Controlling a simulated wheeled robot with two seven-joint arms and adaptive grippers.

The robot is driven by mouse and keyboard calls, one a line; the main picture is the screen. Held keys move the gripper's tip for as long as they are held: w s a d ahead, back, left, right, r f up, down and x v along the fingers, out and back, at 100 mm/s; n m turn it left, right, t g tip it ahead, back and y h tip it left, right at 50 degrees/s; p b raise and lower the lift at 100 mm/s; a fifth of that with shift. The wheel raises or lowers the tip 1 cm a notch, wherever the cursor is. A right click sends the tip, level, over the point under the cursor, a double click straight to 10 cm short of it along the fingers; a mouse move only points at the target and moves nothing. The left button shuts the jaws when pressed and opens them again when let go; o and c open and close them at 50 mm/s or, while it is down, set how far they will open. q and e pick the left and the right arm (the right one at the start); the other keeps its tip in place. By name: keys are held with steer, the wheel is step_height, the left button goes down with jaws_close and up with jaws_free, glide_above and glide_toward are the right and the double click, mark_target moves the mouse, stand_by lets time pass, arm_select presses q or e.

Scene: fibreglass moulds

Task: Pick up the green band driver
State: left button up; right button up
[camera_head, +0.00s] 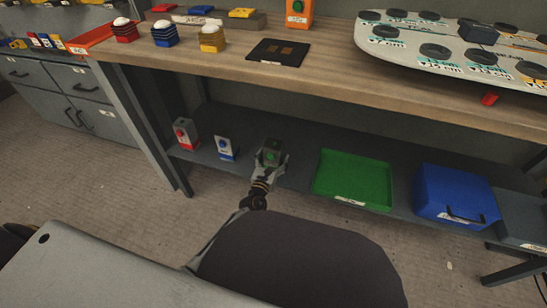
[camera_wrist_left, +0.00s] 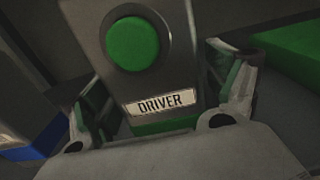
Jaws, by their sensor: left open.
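The green band driver (camera_head: 273,151) is a dark grey box standing on the lower shelf of the bench. In the left wrist view the driver (camera_wrist_left: 182,80) fills the middle, with a round green button, a DRIVER label and a green band at its base. My left gripper (camera_head: 270,160) has reached in from the front, its open fingers on either side of the driver. The left wrist view also shows my left gripper (camera_wrist_left: 165,95) straddling the box; whether the fingers touch it I cannot tell. My right gripper is not in view.
On the same shelf, a red-buttoned box (camera_head: 186,134) and a blue-banded box (camera_head: 224,148) stand to the left. A green tray (camera_head: 352,176) and a blue case (camera_head: 455,196) lie to the right. The wooden bench top (camera_head: 340,82) overhangs the shelf.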

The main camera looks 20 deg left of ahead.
mark_target(274, 143)
arm_select(q)
steer(key=shift+c, duration=0.5)
steer(key=c, duration=1.3)
steer(key=shift+o, duration=0.2)
steer(key=shift+r, duration=0.2)
steer(key=shift+r+p, duration=0.7)
steer(key=shift+r, duration=0.3)
step_height(274, 143, up, 7)
steer(key=p, duration=0.4)
steer(key=shift+f, duration=0.2)
steer(key=shift+r+p, duration=0.35)
steer(key=shift+r, duration=0.2)
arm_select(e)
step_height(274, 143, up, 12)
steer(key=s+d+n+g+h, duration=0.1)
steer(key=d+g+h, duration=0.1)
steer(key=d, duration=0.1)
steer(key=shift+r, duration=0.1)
